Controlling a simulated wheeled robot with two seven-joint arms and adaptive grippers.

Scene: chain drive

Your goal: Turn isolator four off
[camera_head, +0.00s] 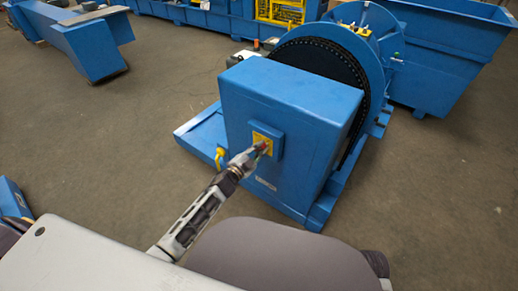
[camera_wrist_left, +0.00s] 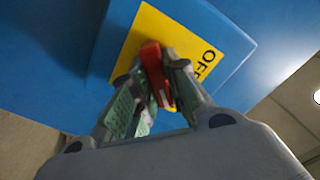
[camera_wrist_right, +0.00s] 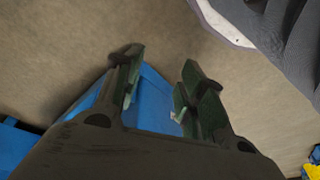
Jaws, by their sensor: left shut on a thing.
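The isolator is a blue box with a yellow plate (camera_head: 265,140) on the front face of a large blue housing (camera_head: 290,95). In the left wrist view the yellow plate (camera_wrist_left: 140,40) carries a red handle (camera_wrist_left: 155,70) and the word OFF at its right. My left gripper (camera_head: 262,147) is shut on the red handle; it also shows in the left wrist view (camera_wrist_left: 160,90). The handle's exact pointing is partly hidden by the fingers. My right gripper (camera_wrist_right: 158,85) is open and empty, shown only in the right wrist view. No isolator number is readable.
A large toothed chain wheel (camera_head: 325,55) stands behind the housing. A yellow part (camera_head: 220,157) sits on the housing's left side. A blue bin (camera_head: 450,60) is at the back right, and a blue beam (camera_head: 80,40) at the left. The floor between is clear.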

